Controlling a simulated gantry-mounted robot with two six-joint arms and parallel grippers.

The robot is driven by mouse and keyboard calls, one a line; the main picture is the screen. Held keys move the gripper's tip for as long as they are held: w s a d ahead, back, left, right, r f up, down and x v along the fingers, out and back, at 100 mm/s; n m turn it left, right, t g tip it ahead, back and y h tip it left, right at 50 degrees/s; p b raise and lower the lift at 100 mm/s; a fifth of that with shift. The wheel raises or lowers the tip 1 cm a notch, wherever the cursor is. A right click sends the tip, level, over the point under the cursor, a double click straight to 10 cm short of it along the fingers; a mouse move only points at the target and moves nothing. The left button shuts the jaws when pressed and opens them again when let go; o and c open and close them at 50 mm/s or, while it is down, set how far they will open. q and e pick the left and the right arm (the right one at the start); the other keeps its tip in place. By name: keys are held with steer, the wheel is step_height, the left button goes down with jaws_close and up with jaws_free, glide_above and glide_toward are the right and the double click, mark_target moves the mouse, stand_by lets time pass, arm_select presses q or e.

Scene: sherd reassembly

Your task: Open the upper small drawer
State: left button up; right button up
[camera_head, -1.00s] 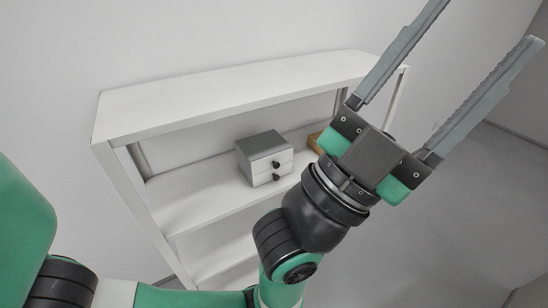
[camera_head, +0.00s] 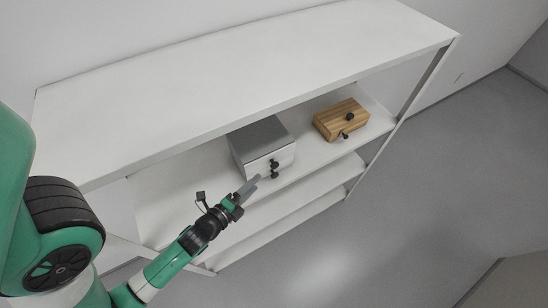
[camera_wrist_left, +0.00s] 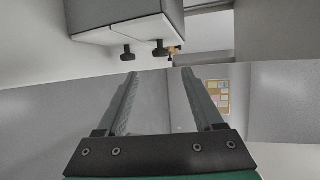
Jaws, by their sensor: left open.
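A small grey cabinet (camera_head: 262,133) with white drawer fronts stands on the middle shelf. Its upper small drawer (camera_head: 257,166) looks closed, with a dark knob (camera_head: 274,163); a second dark knob (camera_head: 274,175) is below it. My left gripper (camera_head: 251,184) is open and empty, in front of the cabinet, with its fingers pointing toward the drawer fronts. In the left wrist view, the cabinet (camera_wrist_left: 118,18) with its two knobs is at the top, beyond the gap between my open fingers (camera_wrist_left: 158,76), apparently untouched. My right gripper is out of view.
A white shelf unit (camera_head: 200,90) stands against the wall, its top board overhanging the cabinet. A wooden box (camera_head: 341,119) with dark knobs sits to the right on the same shelf. The grey floor (camera_head: 440,190) at right is clear.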

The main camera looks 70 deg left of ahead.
mark_target(272, 168)
arm_select(q)
steer(key=p+x, duration=0.1)
steer(key=x, duration=1.1)
steer(key=shift+r, duration=0.1)
steer(key=shift+s, duration=0.1)
jaws_close()
stand_by(0.9)
